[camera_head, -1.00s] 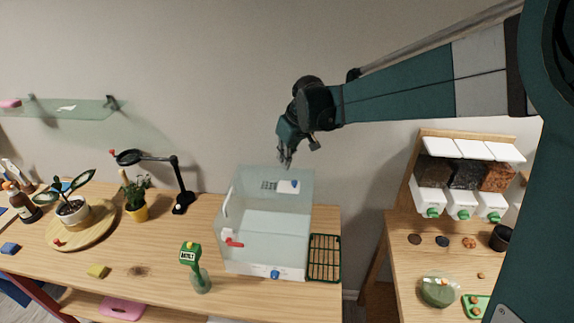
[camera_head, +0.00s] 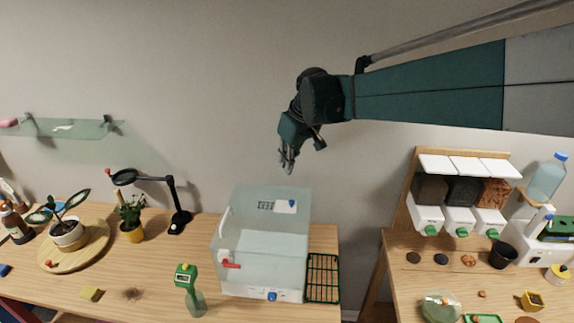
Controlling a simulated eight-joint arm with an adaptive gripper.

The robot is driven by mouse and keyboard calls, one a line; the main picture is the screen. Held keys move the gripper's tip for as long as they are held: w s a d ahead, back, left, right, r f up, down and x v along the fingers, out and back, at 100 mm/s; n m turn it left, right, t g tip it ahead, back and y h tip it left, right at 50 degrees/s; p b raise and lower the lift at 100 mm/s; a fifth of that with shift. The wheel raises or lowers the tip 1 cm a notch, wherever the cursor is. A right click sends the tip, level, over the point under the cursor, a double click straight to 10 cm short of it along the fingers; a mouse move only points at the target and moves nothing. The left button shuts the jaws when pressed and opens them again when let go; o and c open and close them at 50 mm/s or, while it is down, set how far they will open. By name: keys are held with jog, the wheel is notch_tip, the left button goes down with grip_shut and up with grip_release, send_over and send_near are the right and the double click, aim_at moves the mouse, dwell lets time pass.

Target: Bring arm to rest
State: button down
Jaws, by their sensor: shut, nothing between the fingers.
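My gripper (camera_head: 287,161) is in the upper middle of the head view, at the end of my dark green arm, which reaches in from the right. Its fingers point down and are shut with nothing between them. It hangs in the air above the clear box (camera_head: 262,245) and in front of the bare wall, apart from everything on the tables.
The clear box stands on the left table beside a green rack (camera_head: 323,279) and a green-topped bottle (camera_head: 190,290). A black lamp (camera_head: 176,205) and potted plants stand further left. A glass shelf (camera_head: 70,128) is on the wall. The right table holds a dispenser (camera_head: 459,193).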

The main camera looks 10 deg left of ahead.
jog(key=shift+s+d, duration=0.1)
jog(key=s+d+f+m+t+h+b, duration=0.15)
jog(key=s+d+m+b, duration=0.35)
jog(key=s+d, duration=1.25)
jog(key=s+d+f+m+t+b, duration=0.1)
jog(key=s+d+f+m+b, duration=0.1)
jog(key=s+d+f, duration=0.4)
jog(key=s+d+f+m+t+h+b, duration=0.1)
jog(key=s+d+f+m+t+b, duration=0.1)
jog(key=s+d+f, duration=0.4)
jog(key=s+d, duration=0.1)
jog(key=s, duration=0.3)
jog(key=shift+d, duration=0.15)
dwell(0.6)
